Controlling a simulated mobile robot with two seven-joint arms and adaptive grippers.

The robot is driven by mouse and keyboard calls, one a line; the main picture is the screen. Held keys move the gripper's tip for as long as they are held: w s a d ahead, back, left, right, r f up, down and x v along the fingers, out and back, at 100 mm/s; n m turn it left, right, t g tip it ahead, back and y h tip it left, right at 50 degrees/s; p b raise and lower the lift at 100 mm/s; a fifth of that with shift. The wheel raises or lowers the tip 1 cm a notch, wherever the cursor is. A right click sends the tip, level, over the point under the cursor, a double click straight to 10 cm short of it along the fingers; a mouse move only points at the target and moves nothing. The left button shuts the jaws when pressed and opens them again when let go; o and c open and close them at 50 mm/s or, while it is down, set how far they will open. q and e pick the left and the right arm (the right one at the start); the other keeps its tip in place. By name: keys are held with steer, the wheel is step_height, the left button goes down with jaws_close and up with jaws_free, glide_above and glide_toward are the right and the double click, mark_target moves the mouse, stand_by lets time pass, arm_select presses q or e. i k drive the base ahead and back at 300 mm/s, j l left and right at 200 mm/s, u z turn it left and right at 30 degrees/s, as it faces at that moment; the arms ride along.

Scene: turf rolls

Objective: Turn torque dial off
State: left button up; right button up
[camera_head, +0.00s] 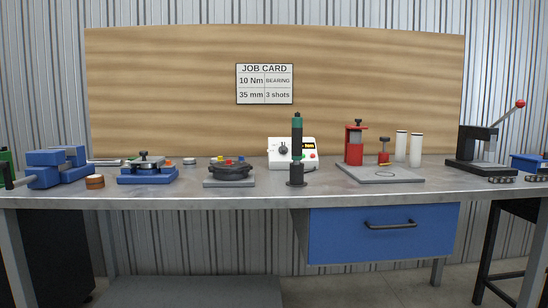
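The torque dial (283,148) is a dark round knob on the left of the front of a white control box (276,161). The box stands at the back middle of the workbench. A small lit display (309,146) and a red button sit to the right of the dial. The dial's exact setting is too small to read. An upright green and black driver (297,140) stands in front of the box and hides part of its middle, but the dial shows to its left. Neither of my grippers is in view.
On the grey bench (250,195), a blue vise (55,168), a blue fixture (146,178) and a dark round fixture (231,172) stand left. A red press (354,147), white cylinders (415,150) and a black lever press (478,150) stand right. The front strip is mostly clear.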

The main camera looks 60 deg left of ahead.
mark_target(283, 150)
steer(key=u, duration=1.75)
steer(key=i+l, duration=1)
steer(key=i, duration=0.2)
steer(key=l+z, duration=0.05)
